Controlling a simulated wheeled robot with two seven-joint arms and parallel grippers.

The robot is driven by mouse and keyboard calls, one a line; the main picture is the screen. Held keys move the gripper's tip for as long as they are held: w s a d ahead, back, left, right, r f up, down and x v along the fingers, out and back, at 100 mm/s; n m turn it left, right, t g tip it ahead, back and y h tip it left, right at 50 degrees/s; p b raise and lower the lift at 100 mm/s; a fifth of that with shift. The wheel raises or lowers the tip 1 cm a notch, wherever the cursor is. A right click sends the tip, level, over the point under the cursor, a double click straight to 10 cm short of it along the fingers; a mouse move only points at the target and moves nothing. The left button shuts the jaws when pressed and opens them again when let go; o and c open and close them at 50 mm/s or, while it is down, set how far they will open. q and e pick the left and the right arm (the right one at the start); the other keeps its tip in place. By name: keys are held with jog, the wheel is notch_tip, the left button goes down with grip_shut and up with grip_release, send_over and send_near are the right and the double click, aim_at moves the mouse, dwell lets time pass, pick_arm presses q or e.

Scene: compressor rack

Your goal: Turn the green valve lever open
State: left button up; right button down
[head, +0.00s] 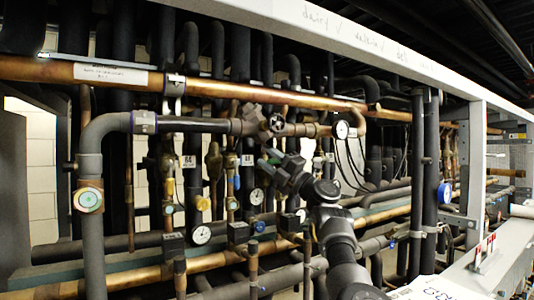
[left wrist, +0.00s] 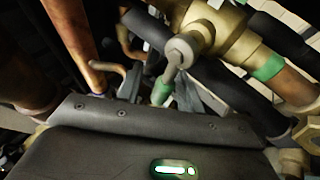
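The green valve lever (left wrist: 162,92) shows in the left wrist view as a rod with a green grip, running down from a round grey hub on a brass valve body (left wrist: 222,32). In the head view a small green spot (head: 274,158) shows beside my left gripper (head: 283,166), which is up against the pipes at the middle. In the left wrist view my left gripper's grey fingers (left wrist: 165,88) appear spread, with the green grip between them. I cannot tell whether they touch it. The lever's lower end is partly hidden by the gripper body. My right gripper is not in view.
A copper pipe (head: 220,88) crosses above the gripper, and a valve with a round handwheel (head: 274,123) sits just over it. Gauges (head: 201,235) and lower pipes crowd below. A grey frame post (head: 475,160) stands at right. Free room around the gripper is tight.

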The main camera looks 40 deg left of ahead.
pick_arm(q)
jog(key=shift+w+a, duration=0.1)
jog(key=shift+w, duration=0.1)
jog(key=shift+s, duration=0.2)
jog(key=shift+c, duration=0.6)
grip_shut()
jog(key=shift+f, duration=0.1)
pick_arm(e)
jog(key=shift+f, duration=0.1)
pick_arm(q)
jog(key=n, duration=0.1)
jog(key=n+g+h+b, duration=0.1)
jog(key=shift+f+n, duration=0.3)
jog(key=shift+f, duration=0.1)
jog(key=shift+w+f+n+g+h+p, duration=0.15)
jog(key=shift+f+n+g+h, duration=0.2)
jog(key=shift+n+h, duration=0.5)
jog(key=shift+f+n+g+h+p, duration=0.2)
jog(key=shift+f+n+g+h, duration=0.2)
jog(key=shift+n, duration=0.8)
jog(key=shift+w+f+n+g+h+p, duration=0.15)
jog(key=shift+f+n+g+h, duration=0.2)
jog(key=shift+n+h, duration=0.5)
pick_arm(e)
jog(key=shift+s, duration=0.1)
